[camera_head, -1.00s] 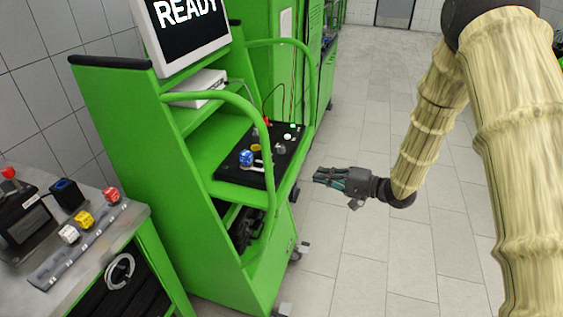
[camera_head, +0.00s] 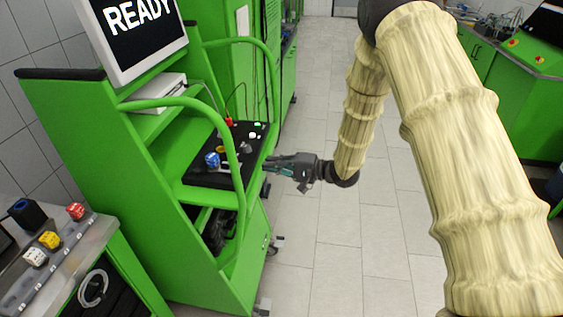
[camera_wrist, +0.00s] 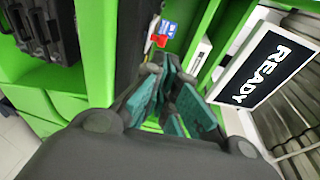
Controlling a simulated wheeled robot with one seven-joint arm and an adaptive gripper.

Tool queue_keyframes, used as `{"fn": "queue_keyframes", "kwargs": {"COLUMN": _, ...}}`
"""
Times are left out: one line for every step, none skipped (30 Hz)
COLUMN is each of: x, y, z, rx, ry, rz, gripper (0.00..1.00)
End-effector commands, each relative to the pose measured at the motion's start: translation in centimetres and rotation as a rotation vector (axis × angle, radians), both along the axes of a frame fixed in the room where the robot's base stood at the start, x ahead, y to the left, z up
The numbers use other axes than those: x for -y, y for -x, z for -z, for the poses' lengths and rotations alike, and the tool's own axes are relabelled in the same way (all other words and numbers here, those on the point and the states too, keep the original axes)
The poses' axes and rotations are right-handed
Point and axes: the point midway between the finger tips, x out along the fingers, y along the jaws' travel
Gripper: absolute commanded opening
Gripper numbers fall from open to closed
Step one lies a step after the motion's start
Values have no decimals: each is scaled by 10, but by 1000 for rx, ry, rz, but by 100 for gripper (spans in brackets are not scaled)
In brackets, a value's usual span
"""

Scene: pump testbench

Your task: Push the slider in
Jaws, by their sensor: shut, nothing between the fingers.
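A black control panel (camera_head: 252,152) sits on the green bench's shelf in the head view, carrying a blue knob (camera_head: 212,159), a yellow part (camera_head: 221,149) and small pale buttons (camera_head: 254,135). I cannot make out which part is the slider. My gripper (camera_head: 268,164) is at the panel's right edge, fingers pointing left towards it; contact cannot be judged. In the wrist view, my gripper's teal-padded fingers (camera_wrist: 172,78) are shut and empty. Beyond them show a red part (camera_wrist: 160,40) and a blue part (camera_wrist: 168,28); the fingers hide some of the area behind.
A screen (camera_head: 140,28) reading READY stands above the panel; it also shows in the wrist view (camera_wrist: 268,68). A curved green rail (camera_head: 190,102) arches beside the panel. A grey side table (camera_head: 75,252) holds coloured blocks at lower left. The tiled floor (camera_head: 330,235) is clear.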

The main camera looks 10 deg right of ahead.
Motion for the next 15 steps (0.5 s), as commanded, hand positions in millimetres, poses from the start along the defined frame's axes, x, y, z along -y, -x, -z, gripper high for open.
{"fn": "queue_keyframes", "kwargs": {"x": -9, "y": -3, "z": -1, "rx": -1, "ry": 2, "rz": -3, "gripper": 0}}
{"fn": "queue_keyframes", "kwargs": {"x": -13, "y": -5, "z": 0, "rx": -2, "ry": 0, "rz": -3, "gripper": 0}}
{"fn": "queue_keyframes", "kwargs": {"x": -19, "y": -8, "z": 0, "rx": 0, "ry": 0, "rz": -3, "gripper": 0}}
{"fn": "queue_keyframes", "kwargs": {"x": -24, "y": -11, "z": 0, "rx": -1, "ry": 1, "rz": -3, "gripper": 0}}
{"fn": "queue_keyframes", "kwargs": {"x": -28, "y": -13, "z": 1, "rx": -1, "ry": 1, "rz": -3, "gripper": 0}}
{"fn": "queue_keyframes", "kwargs": {"x": -34, "y": -16, "z": 2, "rx": -1, "ry": 1, "rz": -2, "gripper": 0}}
{"fn": "queue_keyframes", "kwargs": {"x": -38, "y": -18, "z": 3, "rx": -1, "ry": 1, "rz": -2, "gripper": 0}}
{"fn": "queue_keyframes", "kwargs": {"x": -42, "y": -20, "z": 3, "rx": 0, "ry": 1, "rz": -3, "gripper": 0}}
{"fn": "queue_keyframes", "kwargs": {"x": -47, "y": -23, "z": 3, "rx": 0, "ry": 2, "rz": -3, "gripper": 0}}
{"fn": "queue_keyframes", "kwargs": {"x": -51, "y": -25, "z": 4, "rx": 0, "ry": 2, "rz": -2, "gripper": 0}}
{"fn": "queue_keyframes", "kwargs": {"x": -54, "y": -26, "z": 5, "rx": 0, "ry": 2, "rz": -2, "gripper": 0}}
{"fn": "queue_keyframes", "kwargs": {"x": -58, "y": -28, "z": 6, "rx": 0, "ry": 2, "rz": -2, "gripper": 0}}
{"fn": "queue_keyframes", "kwargs": {"x": -61, "y": -30, "z": 6, "rx": 0, "ry": 2, "rz": -2, "gripper": 0}}
{"fn": "queue_keyframes", "kwargs": {"x": -64, "y": -31, "z": 6, "rx": 0, "ry": 2, "rz": -2, "gripper": 0}}
{"fn": "queue_keyframes", "kwargs": {"x": -67, "y": -33, "z": 7, "rx": 0, "ry": 1, "rz": -1, "gripper": 0}}
